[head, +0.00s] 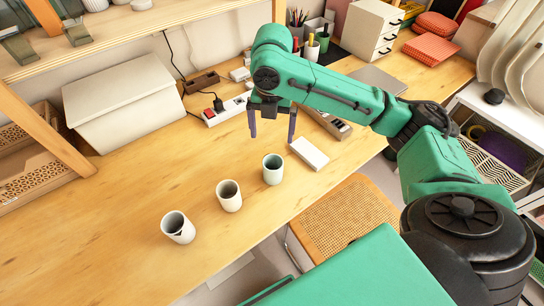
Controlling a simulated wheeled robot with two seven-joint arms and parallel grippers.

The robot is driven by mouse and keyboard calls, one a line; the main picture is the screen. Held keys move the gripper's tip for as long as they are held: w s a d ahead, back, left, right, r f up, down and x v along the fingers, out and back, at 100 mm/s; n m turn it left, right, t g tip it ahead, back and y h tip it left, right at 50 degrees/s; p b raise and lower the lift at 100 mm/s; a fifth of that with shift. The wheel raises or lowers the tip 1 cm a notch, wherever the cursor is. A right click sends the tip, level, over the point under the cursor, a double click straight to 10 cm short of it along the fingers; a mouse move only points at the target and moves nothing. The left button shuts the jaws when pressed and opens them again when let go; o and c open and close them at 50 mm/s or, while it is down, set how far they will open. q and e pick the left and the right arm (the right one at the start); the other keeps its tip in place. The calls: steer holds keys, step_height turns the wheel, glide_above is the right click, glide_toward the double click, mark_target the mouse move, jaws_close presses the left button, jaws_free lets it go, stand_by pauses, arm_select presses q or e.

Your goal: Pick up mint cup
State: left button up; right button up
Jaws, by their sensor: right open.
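Three small cups stand upright in a slanting row on the wooden desk. The rightmost, farthest one has a pale green tint and looks like the mint cup (272,172). The middle cup (229,199) and the left cup (178,230) look off-white. My right gripper (272,138) hangs above and just behind the mint cup, fingers pointing down. Its two dark fingers are spread wide with nothing between them, and it looks clear of the cup. My left gripper is not in view.
A white box (310,153) lies right of the mint cup. A power strip (226,108) with a plug and a large white bin (120,98) stand behind. A woven chair (343,222) is at the desk's front edge. The desk's front left is clear.

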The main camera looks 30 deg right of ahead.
steer(key=p, duration=0.1)
glide_toward(273, 164)
steer(key=s+a, duration=0.2)
steer(key=s, duration=0.1)
steer(key=f, duration=0.3)
steer(key=f+p, duration=0.1)
steer(key=f, duration=0.1)
steer(key=shift+w+d+f, duration=0.1)
steer(key=shift+w+d, duration=0.1)
steer(key=shift+w, duration=0.05)
steer(key=shift+f, duration=0.35)
steer(key=c, duration=0.4)
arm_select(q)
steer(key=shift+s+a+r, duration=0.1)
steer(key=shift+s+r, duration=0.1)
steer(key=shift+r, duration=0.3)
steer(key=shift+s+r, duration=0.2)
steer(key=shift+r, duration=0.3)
arm_select(e)
steer(key=c, duration=1)
